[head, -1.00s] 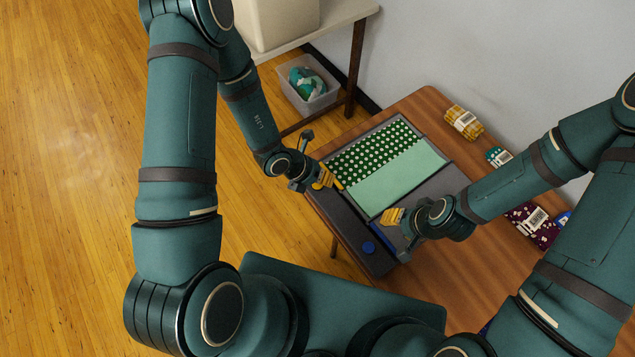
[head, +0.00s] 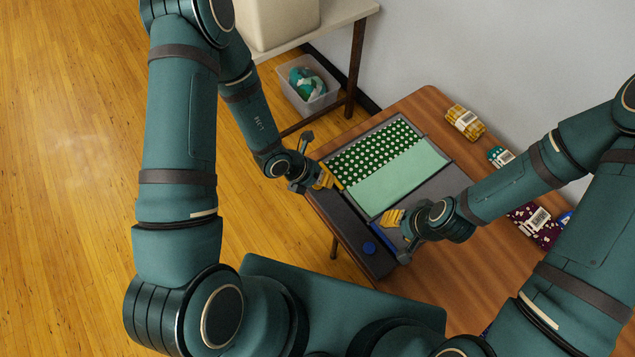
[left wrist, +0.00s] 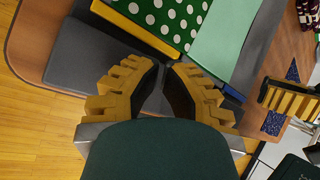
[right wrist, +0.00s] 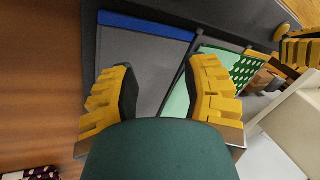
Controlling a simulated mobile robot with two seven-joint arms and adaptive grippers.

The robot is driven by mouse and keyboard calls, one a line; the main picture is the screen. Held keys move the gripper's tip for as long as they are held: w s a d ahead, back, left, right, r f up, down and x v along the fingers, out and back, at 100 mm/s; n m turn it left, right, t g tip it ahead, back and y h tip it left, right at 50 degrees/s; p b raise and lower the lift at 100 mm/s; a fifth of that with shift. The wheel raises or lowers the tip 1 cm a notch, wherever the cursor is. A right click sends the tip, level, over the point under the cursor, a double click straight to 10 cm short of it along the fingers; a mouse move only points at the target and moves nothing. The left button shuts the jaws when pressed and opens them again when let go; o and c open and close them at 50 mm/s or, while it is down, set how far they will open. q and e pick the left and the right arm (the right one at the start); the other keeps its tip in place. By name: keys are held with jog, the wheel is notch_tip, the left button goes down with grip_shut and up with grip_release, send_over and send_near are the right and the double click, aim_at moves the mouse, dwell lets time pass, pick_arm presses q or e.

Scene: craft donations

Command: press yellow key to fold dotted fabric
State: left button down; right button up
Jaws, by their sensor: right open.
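The dotted fabric, dark green with white dots (head: 372,153), lies flat on the grey folding board (head: 455,180) beside a plain mint part (head: 402,175). It also shows in the left wrist view (left wrist: 168,15). A yellow strip (left wrist: 140,28) edges the board's left panel. My left gripper (head: 328,180) is over the left end of the dark console (head: 350,235); its fingertips are close together, with a narrow gap. My right gripper (head: 392,220) is open and empty above the board's front right panel.
A round blue key (head: 369,248) sits on the console. A blue strip (right wrist: 147,25) edges the right panel. Bundled fabrics, yellow (head: 465,122), teal (head: 500,156) and dark purple (head: 535,222), lie along the table's right side. A clear bin (head: 308,85) stands on the floor.

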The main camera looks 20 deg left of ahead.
pick_arm(q)
jog(key=shift+f+b, duration=0.45)
pick_arm(e)
jog(key=shift+f, duration=0.45)
pick_arm(q)
jog(key=shift+r, duration=0.1)
jog(key=shift+r+p, duration=0.6)
jog(key=shift+r, duration=0.2)
pick_arm(e)
jog(key=shift+r, duration=0.6)
